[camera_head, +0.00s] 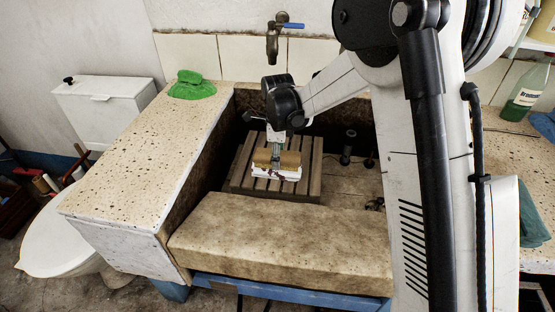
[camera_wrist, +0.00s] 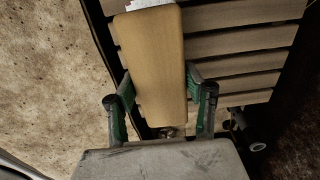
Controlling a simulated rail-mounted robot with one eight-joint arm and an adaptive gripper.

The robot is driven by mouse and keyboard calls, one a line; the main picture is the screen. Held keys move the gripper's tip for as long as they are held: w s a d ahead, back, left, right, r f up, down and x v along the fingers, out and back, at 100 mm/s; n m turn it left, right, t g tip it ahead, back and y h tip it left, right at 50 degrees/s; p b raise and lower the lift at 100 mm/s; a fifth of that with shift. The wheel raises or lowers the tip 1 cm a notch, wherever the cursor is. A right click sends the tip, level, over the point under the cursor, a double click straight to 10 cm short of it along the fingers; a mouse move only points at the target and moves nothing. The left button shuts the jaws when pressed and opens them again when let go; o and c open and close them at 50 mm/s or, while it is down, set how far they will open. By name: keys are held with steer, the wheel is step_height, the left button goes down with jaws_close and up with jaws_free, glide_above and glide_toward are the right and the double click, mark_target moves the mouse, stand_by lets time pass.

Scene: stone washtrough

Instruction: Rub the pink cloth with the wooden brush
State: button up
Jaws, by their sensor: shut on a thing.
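The wooden brush (camera_head: 288,159) is a tan block held level over the slatted wooden rack (camera_head: 240,180) in the trough. In the wrist view, its smooth back (camera_wrist: 157,50) lies between the two fingers of my gripper (camera_wrist: 160,82). In the head view, my gripper (camera_head: 276,157) points down and is shut on the brush. A white layer (camera_head: 275,174) shows under the brush; I cannot tell whether it is bristles or fabric. A small dark reddish patch (camera_head: 284,178) shows at its lower edge. No clearly pink cloth is visible; the brush may hide it.
The thick stone front edge (camera_head: 280,235) and left stone ledge (camera_head: 130,165) bound the trough. A green cloth (camera_head: 192,85) lies on the ledge. A tap (camera_head: 272,45) hangs at the back wall. A green bottle (camera_head: 525,92) and teal cloth (camera_head: 532,215) are on the right.

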mark_target(268, 154)
steer(key=shift+d, duration=0.1)
steer(key=shift+s+d, duration=0.15)
steer(key=shift+d, duration=0.55)
steer(key=shift+s+d, duration=0.1)
steer(key=shift+d, duration=0.6)
steer(key=shift+w+a, duration=0.15)
steer(key=shift+a, duration=0.9)
steer(key=shift+a, duration=0.1)
steer(key=shift+w+a+b, duration=0.15)
steer(key=shift+w+a, duration=0.05)
steer(key=shift+a, duration=0.7)
steer(key=shift+w+a+b, duration=0.15)
steer(key=shift+a, duration=0.75)
steer(key=shift+s+d, duration=0.15)
steer(key=shift+d, duration=0.85)
steer(key=shift+s+d, duration=0.2)
steer(key=shift+d, duration=0.8)
steer(key=shift+s+d, duration=0.15)
steer(key=shift+d, duration=0.85)
steer(key=shift+w+a+b, duration=0.1)
steer(key=shift+w+a, duration=0.05)
steer(key=shift+a, duration=0.85)
steer(key=shift+w+a+b, duration=0.15)
steer(key=shift+w+a, duration=0.05)
steer(key=shift+a, duration=0.85)
steer(key=shift+w+a+b, duration=0.1)
steer(key=shift+w+a, duration=0.05)
steer(key=shift+a, duration=0.85)
steer(key=shift+s+d, duration=0.2)
steer(key=shift+d, duration=0.85)
